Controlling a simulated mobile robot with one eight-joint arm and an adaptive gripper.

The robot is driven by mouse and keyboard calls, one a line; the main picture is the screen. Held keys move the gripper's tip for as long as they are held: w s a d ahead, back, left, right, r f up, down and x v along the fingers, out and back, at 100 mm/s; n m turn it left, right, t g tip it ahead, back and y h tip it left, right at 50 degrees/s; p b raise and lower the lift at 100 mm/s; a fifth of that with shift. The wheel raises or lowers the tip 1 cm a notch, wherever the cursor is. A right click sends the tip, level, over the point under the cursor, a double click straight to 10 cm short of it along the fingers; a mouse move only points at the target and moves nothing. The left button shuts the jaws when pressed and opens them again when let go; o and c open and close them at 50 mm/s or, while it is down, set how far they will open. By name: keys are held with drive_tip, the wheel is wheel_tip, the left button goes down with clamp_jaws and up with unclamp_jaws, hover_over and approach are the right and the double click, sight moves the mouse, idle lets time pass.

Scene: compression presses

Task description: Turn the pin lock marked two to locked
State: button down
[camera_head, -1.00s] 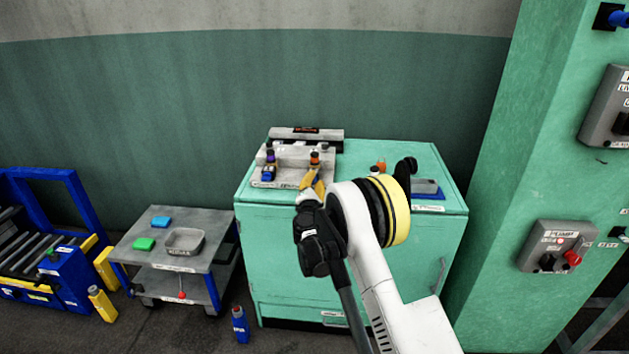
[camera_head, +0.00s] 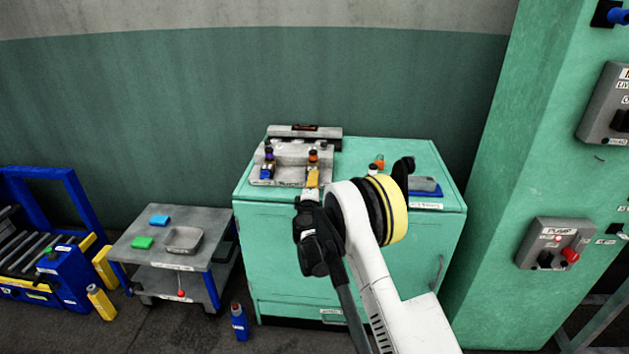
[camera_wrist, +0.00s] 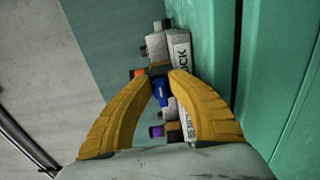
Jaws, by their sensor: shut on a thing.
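A grey fixture (camera_head: 291,177) stands on the green cabinet, with two small locks side by side. The left one has a purple cap (camera_head: 269,153) and a blue knob (camera_head: 266,172); the right one has an orange cap (camera_head: 314,156). My gripper (camera_head: 313,172) is at the right lock, its yellow fingers covering that lock's knob. In the wrist view, my gripper (camera_wrist: 162,78) is shut on a blue knob (camera_wrist: 160,92) beside the orange cap (camera_wrist: 137,73). The purple cap (camera_wrist: 156,131) is lower down. The number marks are too small to read.
The green cabinet (camera_head: 350,240) carries a blue tray (camera_head: 426,190) and small orange-topped items (camera_head: 379,163) at its right. A green column with a pump panel (camera_head: 553,245) stands at the right. A low cart (camera_head: 133,223) stands at the left.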

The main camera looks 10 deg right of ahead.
drive_tip(key=shift+w+a, duration=0.1)
idle(0.3)
drive_tip(key=c, duration=1.5)
unclamp_jaws()
drive_tip(key=v, duration=1.2)
drive_tip(key=shift+r, duration=0.1)
